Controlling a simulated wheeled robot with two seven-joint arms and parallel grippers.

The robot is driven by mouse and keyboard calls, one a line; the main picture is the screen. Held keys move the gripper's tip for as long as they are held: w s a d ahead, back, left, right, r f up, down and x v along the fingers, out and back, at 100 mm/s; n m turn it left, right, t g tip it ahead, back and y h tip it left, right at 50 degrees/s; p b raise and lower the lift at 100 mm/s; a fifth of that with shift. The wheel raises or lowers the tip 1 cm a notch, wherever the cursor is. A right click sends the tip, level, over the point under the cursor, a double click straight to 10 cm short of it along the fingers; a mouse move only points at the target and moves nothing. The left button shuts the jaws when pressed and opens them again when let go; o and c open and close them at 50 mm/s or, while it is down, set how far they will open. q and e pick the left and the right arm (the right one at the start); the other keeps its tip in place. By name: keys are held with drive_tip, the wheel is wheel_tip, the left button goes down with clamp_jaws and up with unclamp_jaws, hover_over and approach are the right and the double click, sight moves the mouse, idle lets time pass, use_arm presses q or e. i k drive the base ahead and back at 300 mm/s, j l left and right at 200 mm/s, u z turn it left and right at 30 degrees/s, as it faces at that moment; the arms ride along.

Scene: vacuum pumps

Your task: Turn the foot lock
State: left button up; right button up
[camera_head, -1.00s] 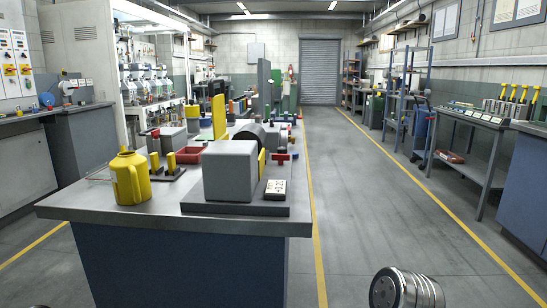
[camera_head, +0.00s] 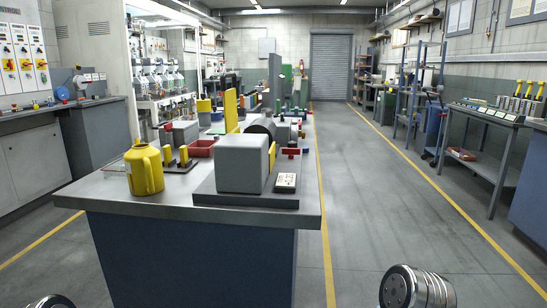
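I cannot pick out a foot lock for certain. On the near end of the steel-topped bench (camera_head: 140,201), a grey box-shaped pump unit (camera_head: 240,165) stands on a dark base plate (camera_head: 225,200). A small white-faced block (camera_head: 285,182) sits on the plate at its right. A yellow upright piece (camera_head: 272,155) and a red piece (camera_head: 291,151) show behind it. Rounded metal parts, apparently of my arms, show at the bottom right and bottom left edges, apart from the bench. The fingers of both grippers are out of view.
More pump parts crowd the bench farther back. The floor aisle (camera_head: 365,190) to its right is clear. Side benches and a shelf rack (camera_head: 414,95) line the right wall.

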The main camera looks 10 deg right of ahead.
sight(291, 152)
drive_tip(key=k+u, duration=0.35)
drive_tip(key=k+j+u, duration=0.15)
drive_tip(key=u, duration=0.2)
drive_tip(key=i+l+u, duration=0.1)
drive_tip(key=l+u, duration=0.2)
drive_tip(key=l, duration=0.65)
drive_tip(key=l+u, duration=0.3)
drive_tip(key=l, duration=0.65)
